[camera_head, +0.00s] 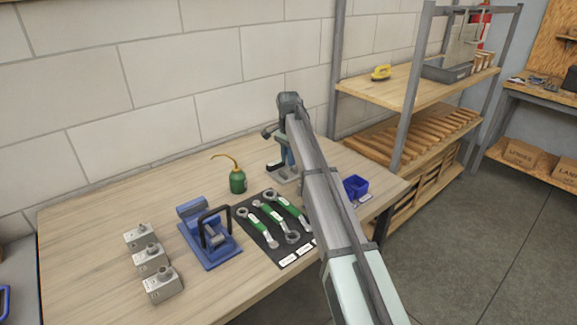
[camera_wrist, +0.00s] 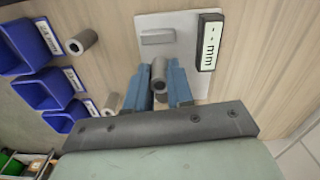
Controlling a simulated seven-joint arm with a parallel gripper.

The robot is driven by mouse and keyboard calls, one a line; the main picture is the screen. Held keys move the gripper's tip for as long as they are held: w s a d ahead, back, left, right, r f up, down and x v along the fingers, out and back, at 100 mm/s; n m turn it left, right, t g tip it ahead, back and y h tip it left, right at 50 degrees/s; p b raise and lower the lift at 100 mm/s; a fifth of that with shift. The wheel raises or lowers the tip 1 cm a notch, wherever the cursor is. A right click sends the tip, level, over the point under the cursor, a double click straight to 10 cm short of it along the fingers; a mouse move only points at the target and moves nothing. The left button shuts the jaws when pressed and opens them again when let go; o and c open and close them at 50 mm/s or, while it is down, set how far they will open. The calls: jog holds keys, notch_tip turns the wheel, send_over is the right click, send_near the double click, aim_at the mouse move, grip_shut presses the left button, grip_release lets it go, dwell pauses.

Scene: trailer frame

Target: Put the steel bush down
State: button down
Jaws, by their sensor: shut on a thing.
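My gripper (camera_wrist: 160,84) has two blue fingers and is shut on a grey, hollow steel bush (camera_wrist: 158,70). In the wrist view the bush is between the fingertips, in front of a light grey plate (camera_wrist: 148,20). I cannot tell whether the bush touches the plate. The plate carries a small raised grey block (camera_wrist: 158,37) and a display (camera_wrist: 209,42) reading "-.- mm". In the head view my gripper (camera_head: 289,160) is low over the plate (camera_head: 275,168), towards the back of the wooden bench; my arm hides part of that area.
Another bush (camera_wrist: 82,42) lies on the bench beside labelled blue bins (camera_wrist: 22,46). A green oil can (camera_head: 238,181), a mat of spanners (camera_head: 243,212), a blue clamp-like tool (camera_head: 207,245) and several grey blocks (camera_head: 150,259) stand to the left. The bench's back left is clear.

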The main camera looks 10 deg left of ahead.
jog(key=shift+f, duration=1.7)
jog(key=shift+f, duration=0.1)
jog(key=c, duration=1)
grip_release()
notch_tip(320, 180, up, 12)
jog(key=shift+r, duration=0.15)
